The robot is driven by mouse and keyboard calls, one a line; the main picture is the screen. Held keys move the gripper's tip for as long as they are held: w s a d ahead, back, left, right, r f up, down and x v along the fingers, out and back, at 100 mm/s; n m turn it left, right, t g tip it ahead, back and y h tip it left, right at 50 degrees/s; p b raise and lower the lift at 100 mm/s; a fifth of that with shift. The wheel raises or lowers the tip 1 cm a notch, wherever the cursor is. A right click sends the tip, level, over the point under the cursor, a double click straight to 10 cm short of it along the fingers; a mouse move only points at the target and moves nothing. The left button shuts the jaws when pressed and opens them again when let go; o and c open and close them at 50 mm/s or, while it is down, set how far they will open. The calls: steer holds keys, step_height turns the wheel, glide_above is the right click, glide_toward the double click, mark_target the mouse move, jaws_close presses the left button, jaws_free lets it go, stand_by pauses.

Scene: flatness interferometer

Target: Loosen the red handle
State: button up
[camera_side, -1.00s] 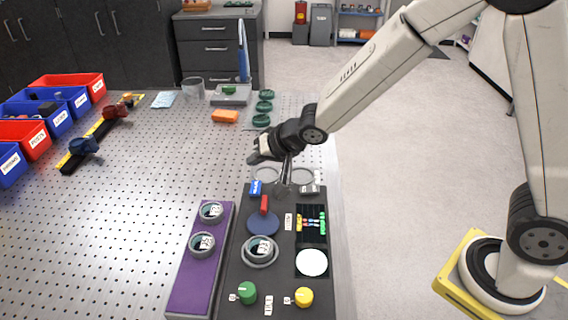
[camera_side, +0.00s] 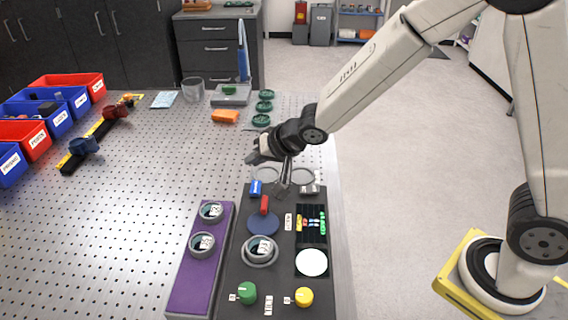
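The red handle (camera_side: 264,205) is a short upright bar at the back edge of a round blue disc (camera_side: 262,223) on the dark instrument panel (camera_side: 236,278). My gripper (camera_side: 282,190) points down just behind and to the right of the red handle, apart from it in the picture. Its fingers are small and dark here, and I cannot tell how far apart they are. I see nothing held between them.
A blue-labelled block (camera_side: 256,188) stands close to my gripper's left. A grey ring holder (camera_side: 260,251), green knob (camera_side: 247,292), yellow knob (camera_side: 304,296) and lit display (camera_side: 312,223) share the panel. A purple tray (camera_side: 190,288) lies left.

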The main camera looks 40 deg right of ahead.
mark_target(264, 201)
steer(key=o, duration=0.4)
steer(key=shift+o, duration=0.2)
steer(key=shift+w+d+f+m+g+h, duration=0.1)
steer(key=shift+d+f+m+g+h, duration=0.05)
steer(key=shift+m+g+h, duration=0.4)
steer(key=shift+s+m+g+h, duration=0.45)
steer(key=shift+m+g+h, duration=0.25)
steer(key=shift+g, duration=0.35)
steer(key=shift+s+a+g, duration=0.2)
steer(key=shift+s+g, duration=0.15)
steer(key=shift+g, duration=0.05)
steer(key=shift+s+a+r+m+g+h, duration=0.1)
steer(key=shift+s+a+r+m+g, duration=0.2)
steer(key=shift+s+a+r+g, duration=0.35)
steer(key=shift+s+a+r+m+g+h, duration=0.15)
steer(key=shift+s+a+r+m+g, duration=0.2)
steer(key=shift+s+g, duration=0.55)
steer(key=shift+s+a+r+m+g+h, duration=0.1)
steer(key=shift+s+a+r+m+g, duration=0.15)
steer(key=shift+s+a+g, duration=0.4)
steer(key=shift+s+d+f, duration=0.15)
steer(key=shift+f, duration=3.75)
